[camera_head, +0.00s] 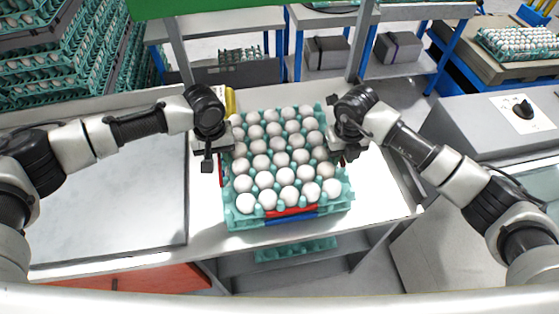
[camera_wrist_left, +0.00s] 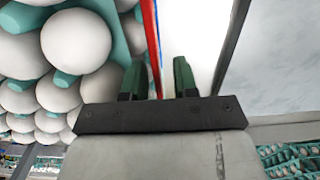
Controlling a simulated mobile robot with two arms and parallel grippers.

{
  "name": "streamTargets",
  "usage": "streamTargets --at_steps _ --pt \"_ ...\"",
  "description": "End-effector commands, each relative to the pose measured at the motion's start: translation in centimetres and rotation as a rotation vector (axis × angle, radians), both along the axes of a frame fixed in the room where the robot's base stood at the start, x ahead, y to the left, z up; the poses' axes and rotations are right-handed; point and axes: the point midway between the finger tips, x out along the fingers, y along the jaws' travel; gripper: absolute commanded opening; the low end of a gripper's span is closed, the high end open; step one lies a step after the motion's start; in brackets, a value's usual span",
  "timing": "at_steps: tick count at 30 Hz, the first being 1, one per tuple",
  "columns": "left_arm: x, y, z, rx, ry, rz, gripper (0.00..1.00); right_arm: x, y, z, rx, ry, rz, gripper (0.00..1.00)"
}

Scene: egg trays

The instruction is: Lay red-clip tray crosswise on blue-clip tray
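Whether the two are crosswise I cannot tell. My left gripper (camera_head: 215,160) is at the tray's left side. In the left wrist view its two green fingers (camera_wrist_left: 160,78) are apart, with a red and blue edge (camera_wrist_left: 152,40) showing between them. My right gripper (camera_head: 343,158) is at the tray's right side; its fingertips are mostly hidden.
A grey panel (camera_head: 110,190) covers the bench to the left. Bare white bench (camera_head: 385,190) lies to the right. Stacked egg trays (camera_head: 75,60) stand at the back left, and a grey machine with a black knob (camera_head: 523,109) stands at the right. Another teal tray (camera_head: 295,250) is below the bench.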

Motion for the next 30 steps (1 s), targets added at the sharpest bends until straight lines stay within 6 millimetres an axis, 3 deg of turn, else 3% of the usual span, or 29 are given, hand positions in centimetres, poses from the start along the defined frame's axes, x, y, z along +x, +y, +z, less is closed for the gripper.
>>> streamTargets --at_steps 7,18,23,26,30 --pt "0.0 -0.3 1.0 -0.008 -0.003 -0.003 0.31 0.0 0.3 0.1 0.006 -0.002 0.004 0.31" --pt "0.0 -0.2 6.4 -0.004 -0.003 -0.002 0.31 0.0 0.4 0.1 0.007 -0.002 0.005 0.31" --pt "0.0 -0.1 7.7 -0.002 0.000 -0.001 0.31 0.0 0.4 0.1 0.007 -0.002 0.005 0.31" --pt "0.0 -0.1 8.0 0.000 0.000 -0.001 0.31 0.0 0.3 0.5 0.008 -0.004 0.005 0.31" --pt "0.0 -0.1 8.0 0.000 0.000 0.000 0.31 0.1 0.3 2.5 0.008 -0.007 0.006 0.31"
